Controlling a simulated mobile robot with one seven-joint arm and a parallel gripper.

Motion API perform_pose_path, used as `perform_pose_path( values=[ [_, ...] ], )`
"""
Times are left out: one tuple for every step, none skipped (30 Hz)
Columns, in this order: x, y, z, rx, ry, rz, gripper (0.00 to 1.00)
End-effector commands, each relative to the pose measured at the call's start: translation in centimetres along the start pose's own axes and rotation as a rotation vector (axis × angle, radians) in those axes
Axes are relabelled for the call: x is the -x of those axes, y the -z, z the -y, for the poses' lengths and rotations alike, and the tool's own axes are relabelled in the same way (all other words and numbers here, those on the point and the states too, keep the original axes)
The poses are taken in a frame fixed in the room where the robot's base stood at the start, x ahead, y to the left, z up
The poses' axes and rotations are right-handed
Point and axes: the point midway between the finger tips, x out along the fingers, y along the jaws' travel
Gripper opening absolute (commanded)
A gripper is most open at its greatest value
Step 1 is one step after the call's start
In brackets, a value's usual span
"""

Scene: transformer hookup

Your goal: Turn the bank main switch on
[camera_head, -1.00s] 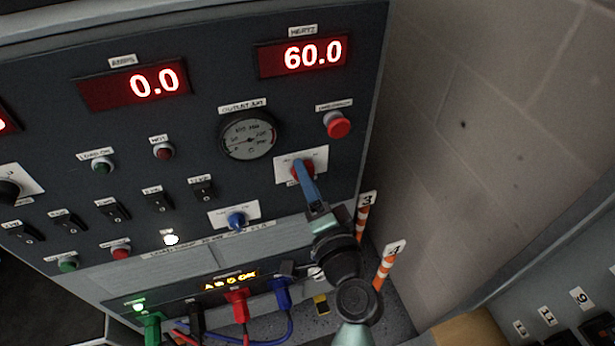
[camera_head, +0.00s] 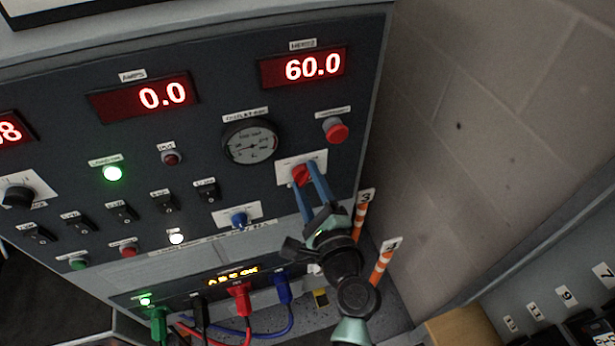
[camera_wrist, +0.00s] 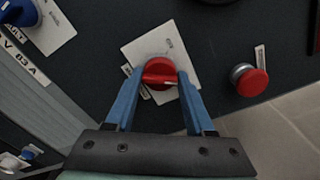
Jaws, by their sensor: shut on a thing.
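The main switch is a red rotary knob (camera_head: 303,174) on a white plate at the right of the dark panel. It also shows in the wrist view (camera_wrist: 160,74), its grip bar lying roughly across the picture. My gripper (camera_head: 309,172) has its two blue fingers around the knob, one on each side. In the wrist view the fingertips (camera_wrist: 160,80) sit at the knob's left and right, shut on it. The plate's lettering is too small to read. A green lamp (camera_head: 112,173) at the left of the panel is lit.
A red mushroom button (camera_head: 335,131) sits just above and right of the knob. A blue knob (camera_head: 239,219) is to the lower left. Plugged cables (camera_head: 240,300) hang below. Orange-striped posts (camera_head: 383,262) stand to the right, near a block wall (camera_head: 500,130).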

Motion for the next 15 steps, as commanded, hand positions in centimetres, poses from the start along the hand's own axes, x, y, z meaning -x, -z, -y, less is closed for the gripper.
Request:
perform_pose_path(
  values=[
    [0.03,0.00,0.10,-0.035,-0.001,-0.002,0.00],
    [0.03,0.00,0.10,-0.054,0.000,-0.002,0.00],
    [0.03,0.00,0.10,-0.080,0.000,-0.002,0.00],
    [0.03,0.00,0.09,-0.096,0.000,-0.002,0.00],
    [0.03,0.01,0.07,-0.112,0.000,-0.002,0.00],
    [0.03,0.02,0.06,-0.131,0.000,-0.002,0.00],
    [0.03,0.02,0.04,-0.145,0.000,-0.002,0.00],
    [0.03,0.03,0.03,-0.158,0.000,-0.002,0.00],
    [0.03,0.04,0.02,-0.173,0.000,-0.002,0.00],
    [0.03,0.04,0.01,-0.183,0.000,-0.002,0.00],
    [0.03,0.05,0.00,-0.191,0.000,-0.002,0.00],
    [0.03,0.06,-0.01,-0.202,0.000,-0.002,0.00],
    [0.03,0.06,-0.02,-0.208,0.000,-0.002,0.00],
    [0.03,0.06,-0.02,-0.214,0.000,-0.002,0.00],
    [0.03,0.07,-0.03,-0.219,0.000,-0.002,0.00]
  ],
)
